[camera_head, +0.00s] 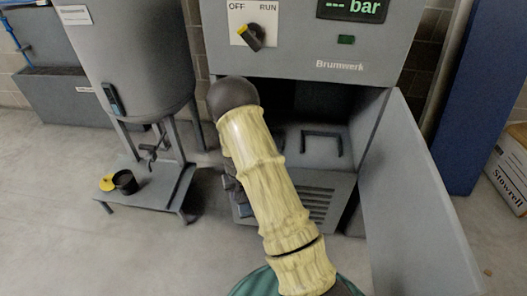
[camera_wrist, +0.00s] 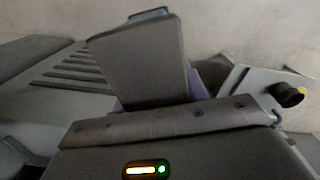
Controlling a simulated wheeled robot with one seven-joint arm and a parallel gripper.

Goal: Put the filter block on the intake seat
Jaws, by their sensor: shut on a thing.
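My gripper (camera_wrist: 150,22) shows in the wrist view, with one broad grey finger in front. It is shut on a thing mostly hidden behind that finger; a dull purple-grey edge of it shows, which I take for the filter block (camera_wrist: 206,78). In the head view the arm hides most of the gripper; dark parts (camera_head: 230,186) show left of the arm, in front of the machine's lower front. The intake seat appears to be the dark angular outline (camera_head: 322,134) on the grey ledge inside the machine's open bay. I cannot see the block touching it.
The grey Brumwerk machine (camera_head: 300,52) has an OFF/RUN knob (camera_head: 251,37) and a bar display. Its open door (camera_head: 415,205) stands to the right. A tank (camera_head: 128,55) on a low stand (camera_head: 165,184) with a black cup (camera_head: 125,182) is at left. The left floor is clear.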

